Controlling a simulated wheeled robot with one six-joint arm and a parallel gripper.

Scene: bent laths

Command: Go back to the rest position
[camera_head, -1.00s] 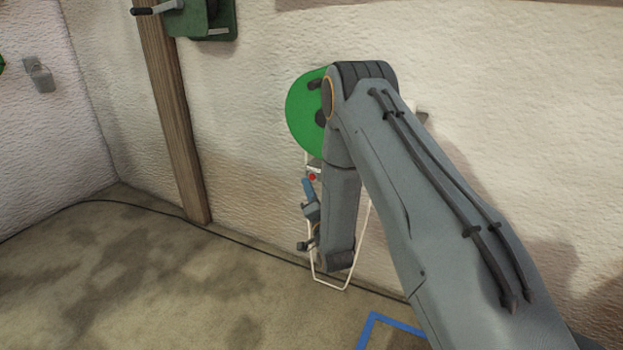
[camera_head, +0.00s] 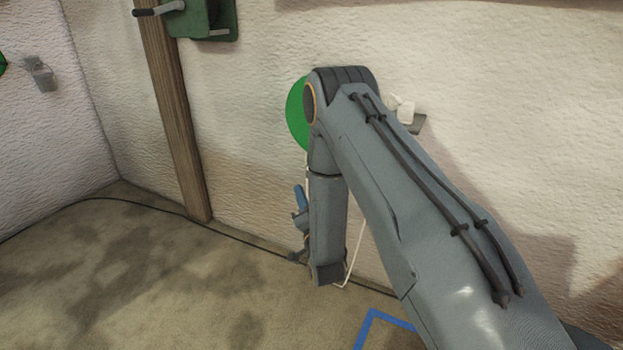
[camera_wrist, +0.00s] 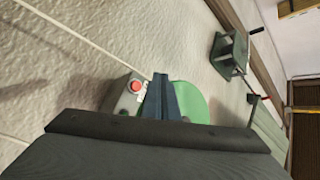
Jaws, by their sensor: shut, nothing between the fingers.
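My gripper shows in the wrist view (camera_wrist: 160,82) as two dark blue fingers pressed together with nothing between them. In the head view my gripper (camera_head: 299,190) is partly hidden behind my forearm, with its blue fingers pointing up. Beyond the fingers in the wrist view are a grey box with a red button (camera_wrist: 136,86) and a green disc (camera_wrist: 190,98). In the head view the green disc (camera_head: 297,112) on the wall is partly covered by my arm. The red button is hidden there.
A green crank box (camera_head: 203,18) hangs beside a wooden post (camera_head: 172,110). A black cable (camera_head: 150,208) runs along the floor by the wall. Blue tape (camera_head: 368,325) marks the floor. A white object (camera_head: 404,110) is on the wall at right. The left floor is clear.

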